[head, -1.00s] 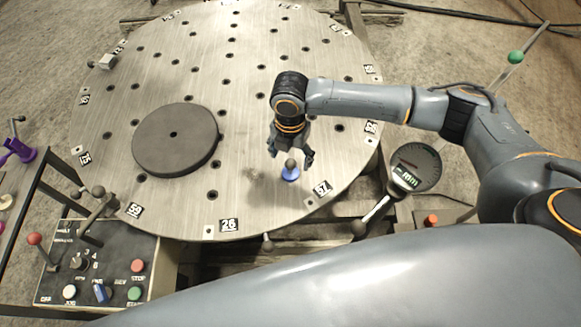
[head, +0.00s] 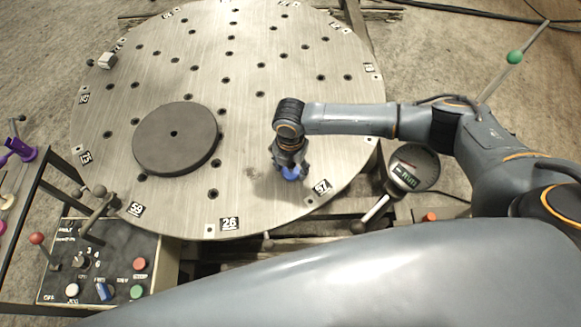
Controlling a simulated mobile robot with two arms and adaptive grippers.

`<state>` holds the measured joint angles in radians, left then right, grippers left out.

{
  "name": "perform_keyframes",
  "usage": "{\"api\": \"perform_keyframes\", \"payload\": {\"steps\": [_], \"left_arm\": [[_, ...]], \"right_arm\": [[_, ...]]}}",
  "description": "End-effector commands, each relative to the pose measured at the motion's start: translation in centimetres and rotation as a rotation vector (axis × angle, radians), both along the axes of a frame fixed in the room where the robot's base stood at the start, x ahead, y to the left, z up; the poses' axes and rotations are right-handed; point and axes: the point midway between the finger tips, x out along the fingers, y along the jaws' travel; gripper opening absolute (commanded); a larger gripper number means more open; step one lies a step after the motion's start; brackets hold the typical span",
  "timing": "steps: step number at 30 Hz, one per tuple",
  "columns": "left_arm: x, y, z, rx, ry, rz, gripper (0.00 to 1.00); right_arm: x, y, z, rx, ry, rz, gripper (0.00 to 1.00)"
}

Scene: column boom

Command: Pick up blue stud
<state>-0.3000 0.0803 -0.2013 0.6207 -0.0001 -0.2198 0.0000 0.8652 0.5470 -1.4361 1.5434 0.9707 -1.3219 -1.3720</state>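The blue stud (head: 291,174) stands on the round metal table (head: 240,110) near its front right edge, close to the plate marked 57. Whether the fingers touch the stud cannot be made out. My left gripper is not in view.
A dark round disc (head: 175,139) lies on the table left of the stud. A control panel (head: 98,262) with levers stands at the front left. A dial gauge (head: 413,167) stands right of the table edge. The table's far part is mostly clear.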

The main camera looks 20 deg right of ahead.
Motion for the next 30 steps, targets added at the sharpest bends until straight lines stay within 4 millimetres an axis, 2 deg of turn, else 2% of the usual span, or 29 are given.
{"api": "perform_keyframes", "payload": {"steps": [1, 5, 14, 19, 23, 30], "left_arm": [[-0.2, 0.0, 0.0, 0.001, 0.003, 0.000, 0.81], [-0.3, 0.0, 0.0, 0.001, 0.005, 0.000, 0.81], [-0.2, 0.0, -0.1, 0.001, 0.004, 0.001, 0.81], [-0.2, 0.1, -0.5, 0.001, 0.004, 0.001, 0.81], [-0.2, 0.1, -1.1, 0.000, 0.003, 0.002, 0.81], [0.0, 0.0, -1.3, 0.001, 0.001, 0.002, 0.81]], "right_arm": [[0.0, 0.0, 0.0, 0.000, 0.000, 0.000, 0.40], [0.0, 0.0, 0.0, 0.000, 0.000, 0.000, 0.14], [0.1, 0.0, 0.2, 0.000, -0.001, -0.001, 0.13], [0.2, 0.0, 1.3, 0.002, -0.003, -0.001, 0.13], [0.2, 0.0, 3.1, 0.004, -0.005, 0.000, 0.13], [-3.4, 2.8, 8.4, 0.007, -0.005, 0.007, 0.13]]}}
